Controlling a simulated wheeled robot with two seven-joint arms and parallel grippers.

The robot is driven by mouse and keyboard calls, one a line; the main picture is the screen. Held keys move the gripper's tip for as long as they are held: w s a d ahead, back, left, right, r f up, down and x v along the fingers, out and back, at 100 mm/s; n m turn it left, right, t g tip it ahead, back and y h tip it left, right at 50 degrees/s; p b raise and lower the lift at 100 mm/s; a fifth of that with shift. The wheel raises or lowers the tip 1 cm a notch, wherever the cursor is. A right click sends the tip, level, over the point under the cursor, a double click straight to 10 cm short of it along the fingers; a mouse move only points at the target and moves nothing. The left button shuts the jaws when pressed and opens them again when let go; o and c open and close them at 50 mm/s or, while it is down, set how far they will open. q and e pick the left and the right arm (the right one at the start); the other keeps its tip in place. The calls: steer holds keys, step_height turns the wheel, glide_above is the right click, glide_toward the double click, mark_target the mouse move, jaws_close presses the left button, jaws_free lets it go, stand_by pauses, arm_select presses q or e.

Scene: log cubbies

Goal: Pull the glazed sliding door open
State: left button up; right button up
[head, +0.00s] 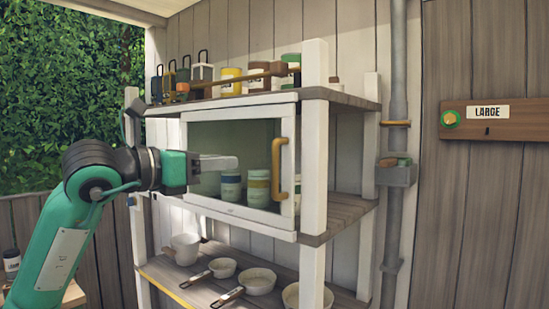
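The glazed sliding door (236,210) has a white frame and a greenish pane, and stands at the middle level of a white-posted shelf unit. Its yellow, wood-like bar handle (278,172) is upright on the door's right side. My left gripper (236,162) is in front of the pane, pointing right, to the left of the handle and apart from it in the picture. Its pale fingers show side-on and overlap, so their gap is hidden. No object shows in them. My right gripper is not in view.
Several jars (258,190) show behind the glass. The top shelf holds lanterns and tins (231,80) behind a rail. The lower shelf holds a white mug (186,247) and several pans (258,280). A right front post (313,150) stands just right of the handle.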

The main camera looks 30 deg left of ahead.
arm_select(q)
steer(key=p, duration=0.7)
glide_above(275, 195)
steer(key=shift+w+a, duration=0.25)
steer(key=shift+w, duration=0.1)
jaws_close()
